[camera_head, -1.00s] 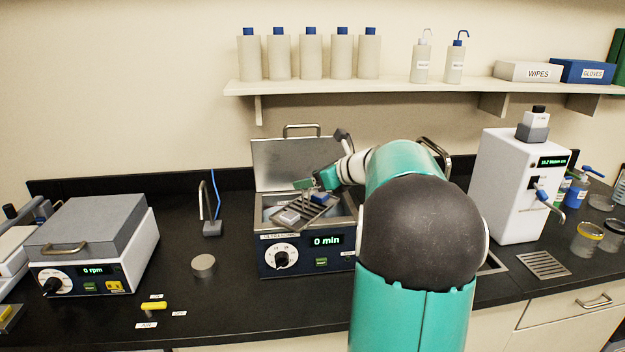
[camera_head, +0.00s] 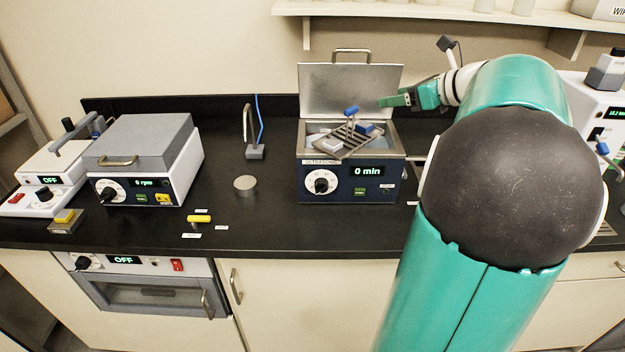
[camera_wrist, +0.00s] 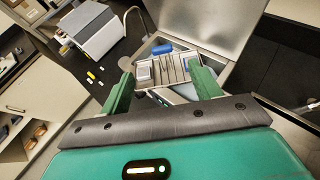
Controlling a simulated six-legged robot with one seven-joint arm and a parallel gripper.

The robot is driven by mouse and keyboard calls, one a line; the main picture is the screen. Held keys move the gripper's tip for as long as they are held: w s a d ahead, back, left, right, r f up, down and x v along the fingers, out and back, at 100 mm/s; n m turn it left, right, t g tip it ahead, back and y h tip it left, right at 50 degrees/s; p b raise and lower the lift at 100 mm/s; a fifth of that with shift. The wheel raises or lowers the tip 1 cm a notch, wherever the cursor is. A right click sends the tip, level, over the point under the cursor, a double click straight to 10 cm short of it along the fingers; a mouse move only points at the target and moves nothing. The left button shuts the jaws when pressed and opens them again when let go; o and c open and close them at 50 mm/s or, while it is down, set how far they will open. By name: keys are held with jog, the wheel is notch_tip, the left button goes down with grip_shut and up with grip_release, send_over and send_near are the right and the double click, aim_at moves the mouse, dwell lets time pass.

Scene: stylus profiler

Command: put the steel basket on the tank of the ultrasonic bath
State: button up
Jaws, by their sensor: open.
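The steel basket (camera_head: 356,141) is a dark slatted rack with a blue-topped handle (camera_head: 351,110). It sits over the open tank (camera_head: 397,143) of the ultrasonic bath (camera_head: 345,184), turned askew to the tank's rim and looking tilted. Whether it rests on the rim or partly inside is unclear. A pale block (camera_head: 331,145) and a blue block (camera_head: 365,127) are with it. My gripper (camera_head: 384,102) is open and empty, up and right of the handle, apart from it. In the wrist view the basket (camera_wrist: 174,70) shows beyond the spread fingers.
The bath's lid (camera_head: 348,90) stands raised behind the tank. The counter in front is mostly clear.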

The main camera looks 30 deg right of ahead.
jog(key=a+f+n+g+y, duration=0.15)
jog(key=a+n, duration=0.45)
jog(key=a, duration=0.6)
jog(key=a+f+n+g, duration=0.3)
jog(key=a+n, duration=0.4)
jog(key=a, duration=0.4)
jog(key=s+a+f+n+g+h, duration=0.1)
jog(key=s+a+f+n+h, duration=0.1)
jog(key=s+a+f+n, duration=0.2)
jog(key=s+a+f+n+g+h, duration=0.1)
jog(key=s+a+f+n+h, duration=0.1)
jog(key=s+a+f+n, duration=0.3)
jog(key=s+a+n, duration=0.4)
jog(key=a+n, duration=0.3)
jog(key=n, duration=0.4)
jog(key=shift+a+n, duration=0.3)
jog(key=shift+n, duration=0.1)
jog(key=shift+o, duration=0.5)
jog(key=shift+g, duration=0.25)
